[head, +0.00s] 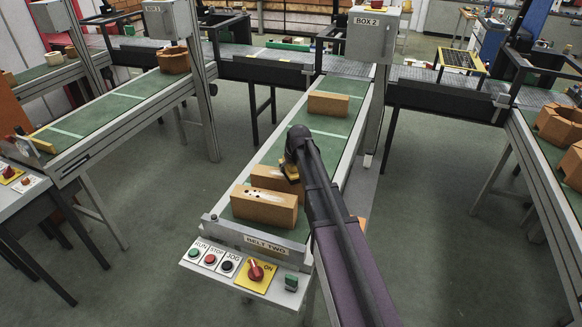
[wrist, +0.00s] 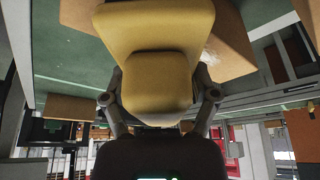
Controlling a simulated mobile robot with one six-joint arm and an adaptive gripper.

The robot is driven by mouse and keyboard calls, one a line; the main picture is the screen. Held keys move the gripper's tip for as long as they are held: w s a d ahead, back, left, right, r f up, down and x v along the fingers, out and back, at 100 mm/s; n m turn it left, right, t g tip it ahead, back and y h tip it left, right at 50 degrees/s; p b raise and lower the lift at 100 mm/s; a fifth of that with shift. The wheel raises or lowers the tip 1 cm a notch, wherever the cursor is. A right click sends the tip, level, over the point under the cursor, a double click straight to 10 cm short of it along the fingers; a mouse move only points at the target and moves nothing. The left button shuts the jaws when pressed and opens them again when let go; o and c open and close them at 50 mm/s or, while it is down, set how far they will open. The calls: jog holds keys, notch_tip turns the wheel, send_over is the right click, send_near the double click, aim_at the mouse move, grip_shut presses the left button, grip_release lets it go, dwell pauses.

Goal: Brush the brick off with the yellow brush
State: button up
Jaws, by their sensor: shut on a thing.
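My gripper (wrist: 160,95) is shut on the yellow brush (wrist: 155,35), which fills the middle of the wrist view. In the head view my gripper (head: 293,165) is over the second brick (head: 268,177) on belt two, with a bit of yellow showing beneath it. That brick has white patches on top and is partly hidden by my arm and the front brick. The front brick (head: 262,210) has dark spots and a pale patch on top. A third brick (head: 328,104) lies farther up the belt. Whether the brush touches the brick is unclear.
Belt two (head: 325,123) is green, with a control panel (head: 245,268) at its near end. The box 2 post (head: 382,80) stands at its right. Another belt (head: 110,105) runs at left, and one with orange blocks (head: 560,125) at right. Green floor lies between them.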

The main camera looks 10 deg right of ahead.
aim_at(269, 169)
jog(key=shift+w+a+f, duration=0.1)
jog(key=shift+w+a, duration=0.35)
jog(key=shift+a, duration=0.4)
jog(key=shift+w+a, duration=0.45)
jog(key=shift+a, duration=0.4)
jog(key=shift+w+a, duration=0.1)
jog(key=shift+w+a, duration=0.45)
jog(key=shift+a, duration=0.4)
jog(key=shift+w+a, duration=0.4)
jog(key=shift+a, duration=0.4)
jog(key=shift+s+d, duration=0.1)
jog(key=shift+s+d, duration=0.45)
jog(key=shift+d, duration=0.4)
jog(key=shift+s+d, duration=0.4)
jog(key=shift+d, duration=0.45)
jog(key=shift+d, duration=0.1)
jog(key=shift+s+d, duration=0.5)
jog(key=shift+d, duration=0.35)
jog(key=shift+s+d, duration=0.5)
jog(key=shift+d, duration=0.35)
jog(key=shift+d, duration=0.1)
